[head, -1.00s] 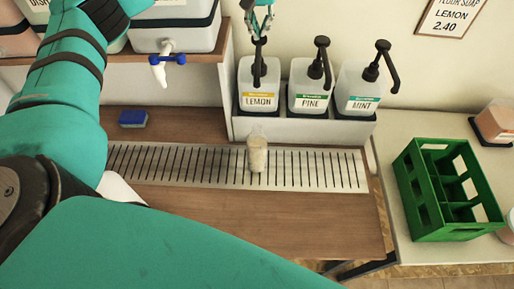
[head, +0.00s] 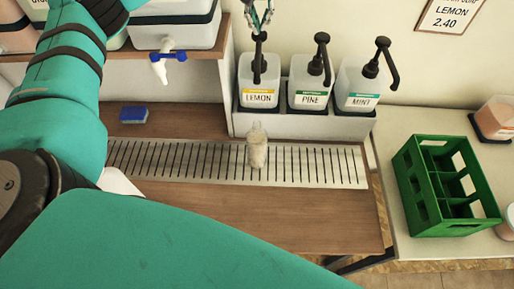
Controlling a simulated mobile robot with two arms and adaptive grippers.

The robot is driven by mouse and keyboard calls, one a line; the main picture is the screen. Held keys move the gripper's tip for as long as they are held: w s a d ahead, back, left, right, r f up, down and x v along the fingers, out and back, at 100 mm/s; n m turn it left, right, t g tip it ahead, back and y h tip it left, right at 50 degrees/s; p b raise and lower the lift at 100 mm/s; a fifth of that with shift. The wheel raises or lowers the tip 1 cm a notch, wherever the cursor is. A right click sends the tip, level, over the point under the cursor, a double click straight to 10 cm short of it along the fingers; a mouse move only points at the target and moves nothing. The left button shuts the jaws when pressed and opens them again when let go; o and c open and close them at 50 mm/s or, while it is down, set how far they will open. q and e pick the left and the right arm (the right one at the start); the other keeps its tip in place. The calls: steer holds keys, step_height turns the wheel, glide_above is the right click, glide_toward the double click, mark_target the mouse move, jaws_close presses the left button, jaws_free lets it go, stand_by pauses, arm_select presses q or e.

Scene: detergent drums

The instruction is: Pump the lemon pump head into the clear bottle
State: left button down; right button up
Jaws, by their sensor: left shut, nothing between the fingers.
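The lemon pump head (head: 260,62) is black and stands on the white jug labelled LEMON (head: 258,88), at the left of a row of three. My left gripper (head: 259,32) is shut and empty, with its fingertips at or just above the top of the lemon pump head. I cannot tell whether they touch. The clear bottle (head: 257,152) stands upright on the slotted drip grate (head: 210,163), in front of the lemon jug. Its lower part looks pale and cloudy. My right gripper is not in view.
The pine jug (head: 310,90) and mint jug (head: 358,90) stand right of the lemon one. A green crate (head: 444,220) is on the right counter. A blue sponge (head: 133,114) lies at left, below a drum tap (head: 162,65). The grate beside the bottle is clear.

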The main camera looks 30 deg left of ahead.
mark_target(259, 39)
arm_select(q)
steer(key=shift+f+b, duration=1.2)
steer(key=shift+f, duration=1.3)
steer(key=shift+r, duration=0.1)
step_height(259, 39, up, 6)
steer(key=p, duration=0.4)
steer(key=shift+p, duration=0.3)
steer(key=shift+f+b, duration=1.85)
steer(key=shift+f, duration=1.35)
steer(key=shift+r, duration=0.15)
steer(key=shift+r+p, duration=2.25)
steer(key=shift+r, duration=0.8)
